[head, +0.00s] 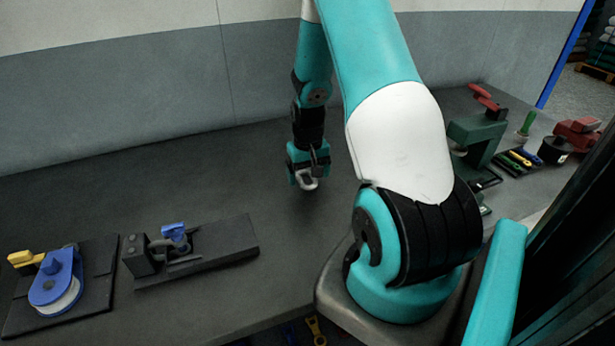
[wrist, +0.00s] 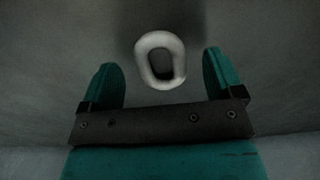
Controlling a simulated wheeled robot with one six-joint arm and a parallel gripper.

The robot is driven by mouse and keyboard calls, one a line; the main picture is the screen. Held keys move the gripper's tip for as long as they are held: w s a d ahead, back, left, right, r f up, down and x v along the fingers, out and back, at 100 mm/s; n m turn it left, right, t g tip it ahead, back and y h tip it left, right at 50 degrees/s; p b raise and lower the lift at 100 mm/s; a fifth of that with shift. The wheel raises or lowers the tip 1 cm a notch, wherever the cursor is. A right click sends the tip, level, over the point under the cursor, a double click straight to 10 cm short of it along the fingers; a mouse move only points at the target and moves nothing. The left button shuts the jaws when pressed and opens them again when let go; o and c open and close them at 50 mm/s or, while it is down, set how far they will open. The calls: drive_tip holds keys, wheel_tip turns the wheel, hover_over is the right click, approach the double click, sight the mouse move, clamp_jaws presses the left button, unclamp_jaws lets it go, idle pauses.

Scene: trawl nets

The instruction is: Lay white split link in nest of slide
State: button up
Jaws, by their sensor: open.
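The white split link (wrist: 143,62) is a pale oval ring with a dark hole. In the wrist view it lies between the two spread teal fingers of my gripper (wrist: 160,62), with a gap on each side. In the head view my gripper (head: 306,176) points down over the bench, and the pale link (head: 308,185) shows at its fingertips. Whether the link rests on the bench is hard to tell. A dark fixture with a long plate (head: 226,241), a grey block and a blue part looks like the slide. Its nest is not clear to see.
A blue pulley-like device (head: 54,280) with a yellow lever stands on a dark plate at the far left. A green vice-like tool (head: 477,138), several coloured tools and a red device (head: 578,133) stand at the right. Bench between the fixture and my gripper is clear.

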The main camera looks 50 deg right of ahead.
drive_tip(key=shift+f, duration=0.7)
drive_tip(key=c, duration=1.2)
drive_tip(key=shift+r, duration=0.1)
drive_tip(key=shift+c, duration=0.2)
